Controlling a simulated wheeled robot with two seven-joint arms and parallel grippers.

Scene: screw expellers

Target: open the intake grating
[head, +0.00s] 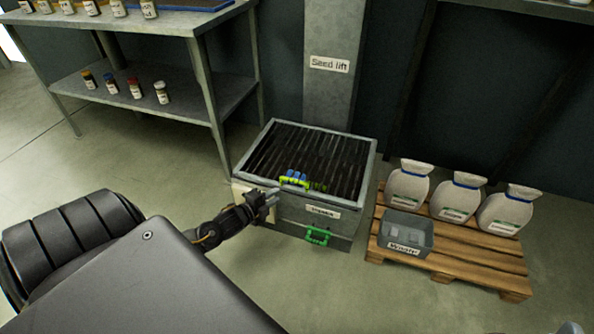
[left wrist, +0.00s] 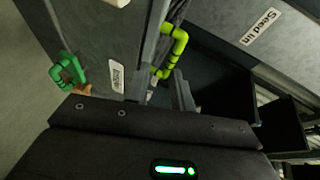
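The intake box (head: 285,215) stands on the floor below the seed lift. Its dark barred grating (head: 310,158) lies flat in the top frame, shut. A yellow-green handle (head: 293,184) sits at the grating's front edge, with small blue pieces (head: 297,175) just behind it. The handle also shows in the left wrist view (left wrist: 173,52), just beyond the fingers. My left gripper (head: 270,201) is at the box's front left, a little short of the handle. My right gripper is out of view.
A green handle (head: 318,236) is on the box's front, low down. A metal shelf table (head: 150,105) with small jars stands at left. The floor in front is clear.

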